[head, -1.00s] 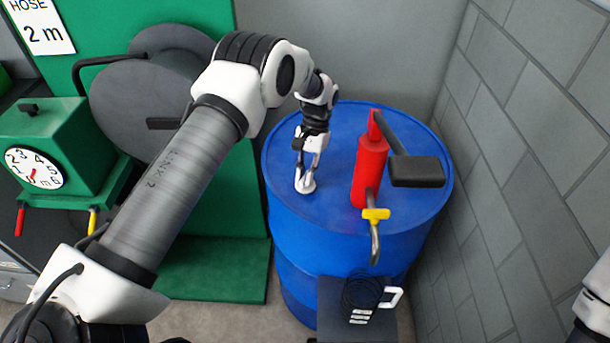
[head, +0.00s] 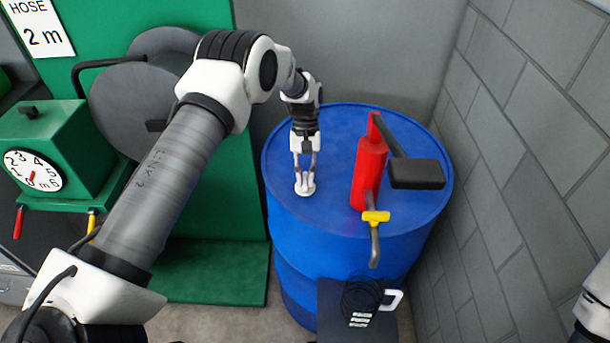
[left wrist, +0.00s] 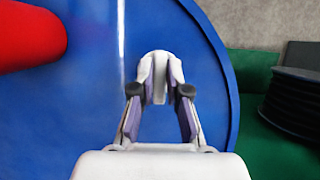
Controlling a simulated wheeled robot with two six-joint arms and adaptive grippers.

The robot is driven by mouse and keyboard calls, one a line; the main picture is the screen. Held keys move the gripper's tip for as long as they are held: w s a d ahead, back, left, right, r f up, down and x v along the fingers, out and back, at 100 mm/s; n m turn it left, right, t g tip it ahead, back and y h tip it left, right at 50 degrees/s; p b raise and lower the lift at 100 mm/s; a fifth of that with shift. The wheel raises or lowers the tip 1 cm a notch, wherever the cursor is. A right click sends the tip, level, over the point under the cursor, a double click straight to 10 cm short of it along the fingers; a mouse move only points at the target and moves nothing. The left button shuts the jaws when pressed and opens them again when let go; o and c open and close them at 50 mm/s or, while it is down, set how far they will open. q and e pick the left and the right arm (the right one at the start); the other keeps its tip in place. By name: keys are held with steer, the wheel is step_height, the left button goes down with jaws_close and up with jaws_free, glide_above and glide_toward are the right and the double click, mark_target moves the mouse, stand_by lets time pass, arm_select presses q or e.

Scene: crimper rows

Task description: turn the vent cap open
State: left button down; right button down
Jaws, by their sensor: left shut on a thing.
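The vent cap (head: 305,190) is a small white cap on top of the blue drum (head: 335,215), left of the red pump. In the left wrist view the white cap (left wrist: 158,76) shows between my fingertips. My left gripper (head: 305,182) points down at the drum top and is shut on the vent cap, with its fingers on either side. The fingers hide part of the cap. My right gripper is out of view; only a piece of my right arm shows at the right edge of the head view.
A red hand pump (head: 369,172) with a black handle (head: 416,173) and a yellow-banded spout stands on the drum, right of my left gripper. A grey block wall (head: 530,150) is close on the right. A green hose reel with a dial box (head: 55,150) stands left.

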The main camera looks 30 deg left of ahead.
arm_select(q)
steer(key=shift+s+f, duration=0.1)
steer(key=shift+f, duration=0.05)
steer(key=c, duration=1.2)
jaws_free()
steer(key=shift+o, duration=0.2)
steer(key=v, duration=1.2)
